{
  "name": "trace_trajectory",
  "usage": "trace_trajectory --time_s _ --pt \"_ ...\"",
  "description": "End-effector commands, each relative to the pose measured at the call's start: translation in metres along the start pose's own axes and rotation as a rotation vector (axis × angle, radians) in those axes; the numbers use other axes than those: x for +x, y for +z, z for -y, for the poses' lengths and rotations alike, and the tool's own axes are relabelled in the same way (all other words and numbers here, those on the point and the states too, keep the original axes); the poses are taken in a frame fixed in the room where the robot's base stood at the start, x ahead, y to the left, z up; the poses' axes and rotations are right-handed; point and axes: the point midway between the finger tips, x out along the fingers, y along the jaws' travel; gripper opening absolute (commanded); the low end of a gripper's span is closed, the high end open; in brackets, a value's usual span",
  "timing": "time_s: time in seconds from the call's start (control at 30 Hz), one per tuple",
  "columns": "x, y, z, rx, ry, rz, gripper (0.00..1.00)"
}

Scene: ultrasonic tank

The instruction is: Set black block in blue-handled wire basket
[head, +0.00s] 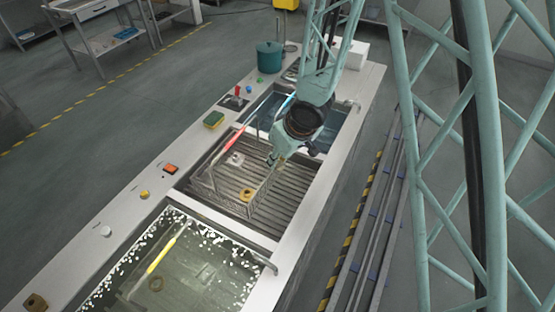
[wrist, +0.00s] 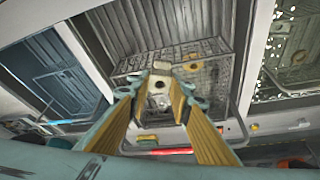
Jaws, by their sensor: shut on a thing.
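My gripper (head: 273,158) hangs over the middle basin, above the right part of a red-handled wire basket (head: 211,182). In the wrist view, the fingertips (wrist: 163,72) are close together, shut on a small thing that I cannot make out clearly. A pale block with a dark hole (head: 235,158) and a yellow ring (head: 246,195) lie in the red-handled basket. The blue handle (head: 284,106) of another wire basket shows over the far, water-filled basin; my arm hides part of that basin. I cannot clearly pick out a black block.
The near basin (head: 190,270) has white foam and a basket with a yellow handle (head: 162,254). Basin walls and raised basket handles stand around my gripper.

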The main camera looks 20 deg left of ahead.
Motion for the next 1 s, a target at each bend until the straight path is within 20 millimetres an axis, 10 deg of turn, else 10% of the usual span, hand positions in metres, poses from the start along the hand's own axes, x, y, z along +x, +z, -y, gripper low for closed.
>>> trace_trajectory --time_s 0.53,1.0 --pt "0.003 0.006 -0.01 0.025 0.008 -0.001 0.04" --pt "0.021 0.059 -0.083 0.225 0.077 -0.009 0.04"
